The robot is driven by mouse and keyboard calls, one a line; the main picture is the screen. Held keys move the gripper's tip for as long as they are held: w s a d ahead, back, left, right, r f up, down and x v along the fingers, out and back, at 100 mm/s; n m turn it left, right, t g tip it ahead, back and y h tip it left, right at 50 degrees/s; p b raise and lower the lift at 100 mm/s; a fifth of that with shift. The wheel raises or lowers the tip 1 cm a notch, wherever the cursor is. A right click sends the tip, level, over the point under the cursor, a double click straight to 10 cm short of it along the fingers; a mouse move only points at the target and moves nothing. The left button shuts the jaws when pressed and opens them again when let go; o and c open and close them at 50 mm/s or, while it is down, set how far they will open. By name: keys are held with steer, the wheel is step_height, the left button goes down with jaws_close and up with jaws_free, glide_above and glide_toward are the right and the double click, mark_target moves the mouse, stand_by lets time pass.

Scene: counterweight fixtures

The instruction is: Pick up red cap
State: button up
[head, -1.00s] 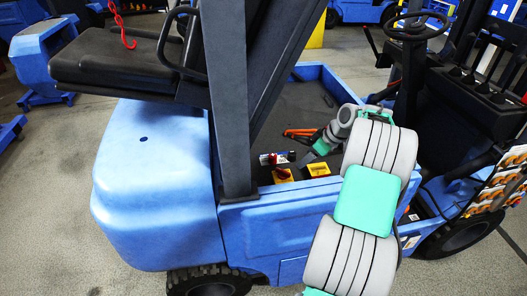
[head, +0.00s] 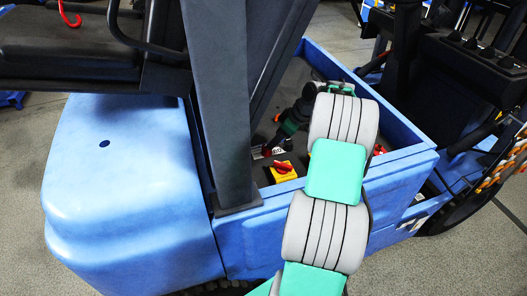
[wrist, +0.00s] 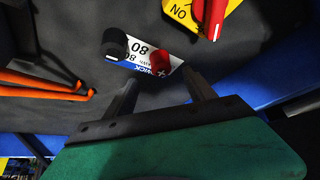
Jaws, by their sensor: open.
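The red cap (wrist: 160,62) sits on a box with a white and blue printed label (wrist: 148,58) in the wrist view. A black cap (wrist: 115,42) is on the same box, to its left. My gripper (wrist: 162,92) is open, its two dark fingers spread below the red cap in the picture. Nothing is between the fingers, and the red cap lies just beyond them.
A yellow switch plate with a red handle (head: 283,170) stands close by; it also shows in the wrist view (wrist: 196,12). Orange bars (wrist: 45,88) lie left of the box. Blue bay walls (head: 395,163) and a dark post (head: 218,100) stand around my arm.

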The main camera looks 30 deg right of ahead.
mark_target(267, 150)
steer(key=x, duration=0.2)
steer(key=p+x, duration=0.1)
steer(key=x, duration=0.1)
steer(key=p+x, duration=0.1)
steer(key=x, duration=0.1)
steer(key=shift+w+a, duration=0.25)
steer(key=shift+a, duration=0.2)
steer(key=shift+w+f, duration=0.15)
steer(key=shift+f, duration=0.2)
steer(key=shift+c, duration=0.4)
steer(key=c, duration=0.8)
